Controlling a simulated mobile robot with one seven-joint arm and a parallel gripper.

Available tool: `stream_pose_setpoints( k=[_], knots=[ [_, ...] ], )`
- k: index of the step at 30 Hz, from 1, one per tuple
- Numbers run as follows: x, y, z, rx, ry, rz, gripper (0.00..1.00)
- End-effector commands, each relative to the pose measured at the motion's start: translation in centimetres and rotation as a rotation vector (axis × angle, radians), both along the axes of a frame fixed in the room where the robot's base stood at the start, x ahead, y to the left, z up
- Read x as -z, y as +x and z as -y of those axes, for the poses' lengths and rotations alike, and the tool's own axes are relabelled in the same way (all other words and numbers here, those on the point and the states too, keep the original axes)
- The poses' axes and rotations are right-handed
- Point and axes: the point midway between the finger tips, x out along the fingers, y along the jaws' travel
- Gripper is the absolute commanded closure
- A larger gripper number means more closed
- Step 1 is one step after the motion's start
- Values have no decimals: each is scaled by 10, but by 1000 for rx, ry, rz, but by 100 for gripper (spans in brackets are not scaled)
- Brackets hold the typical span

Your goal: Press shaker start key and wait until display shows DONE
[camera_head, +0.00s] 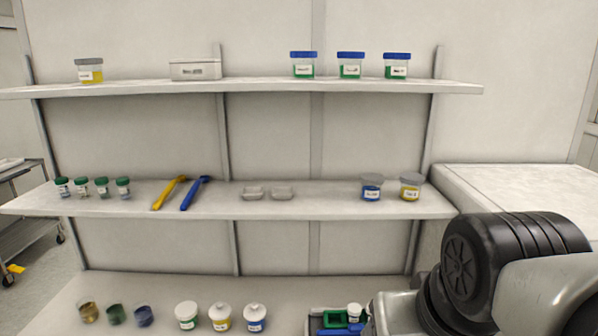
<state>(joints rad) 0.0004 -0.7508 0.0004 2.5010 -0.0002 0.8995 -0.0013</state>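No shaker, start key or display can be made out in the head view. My arm's links cover the lower right of the picture, and what lies behind them is hidden. My gripper is out of the frame.
An upper shelf (260,89) holds lidded jars and a white box (195,69). A middle shelf (325,206) holds vials, a yellow scoop (168,193), a blue scoop (194,193), dishes and jars. Below are more jars and a tray (313,327). A white bench (520,184) stands right.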

Motion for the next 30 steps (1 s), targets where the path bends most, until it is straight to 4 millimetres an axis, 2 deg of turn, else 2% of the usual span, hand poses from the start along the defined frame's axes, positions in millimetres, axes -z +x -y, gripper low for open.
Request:
stream_pose_setpoints(
  k=[1,9,12,30],
  knots=[
    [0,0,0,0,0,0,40],
    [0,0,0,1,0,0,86],
    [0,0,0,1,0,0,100],
    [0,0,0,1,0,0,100]
  ],
)
